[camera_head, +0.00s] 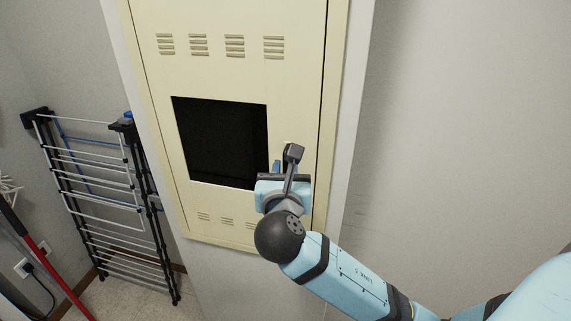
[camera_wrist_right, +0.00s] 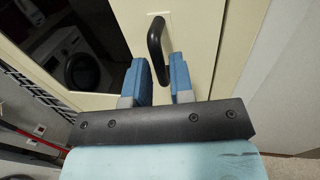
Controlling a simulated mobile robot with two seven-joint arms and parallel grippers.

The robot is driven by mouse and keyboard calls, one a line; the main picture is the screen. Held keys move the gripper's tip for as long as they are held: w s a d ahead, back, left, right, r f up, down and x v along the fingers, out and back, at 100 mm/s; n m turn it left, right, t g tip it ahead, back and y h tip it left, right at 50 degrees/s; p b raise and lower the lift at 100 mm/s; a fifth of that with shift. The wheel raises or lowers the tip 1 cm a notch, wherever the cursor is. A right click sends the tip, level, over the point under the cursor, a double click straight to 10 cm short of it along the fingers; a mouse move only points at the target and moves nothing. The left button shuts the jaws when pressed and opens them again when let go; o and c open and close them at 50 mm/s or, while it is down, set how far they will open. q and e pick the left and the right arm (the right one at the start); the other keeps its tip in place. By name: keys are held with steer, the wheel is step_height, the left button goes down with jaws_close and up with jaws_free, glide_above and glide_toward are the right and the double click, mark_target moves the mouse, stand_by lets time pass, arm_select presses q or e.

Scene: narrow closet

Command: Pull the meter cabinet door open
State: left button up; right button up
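The cream meter cabinet door (camera_head: 225,75) fills the middle of the head view and looks shut, with a dark window (camera_head: 220,142) in it. My right gripper (camera_head: 283,165) is in front of the door's right side, beside the window. In the right wrist view my right gripper (camera_wrist_right: 162,80) is open, its two blue fingers apart. The black door handle (camera_wrist_right: 157,48) shows upright just past the fingertips, lined up with the gap between them. I cannot tell whether the fingers touch it. In the head view my gripper mostly hides the handle. My left gripper is not in view.
A folded drying rack (camera_head: 105,190) leans at the left of the cabinet. A red pole (camera_head: 50,265) stands at the lower left. A plain wall (camera_head: 460,110) is at the right. The window reflects a washing machine in the right wrist view.

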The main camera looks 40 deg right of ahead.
steer(key=shift+x, duration=1.05)
jaws_close()
steer(key=shift+a, duration=0.1)
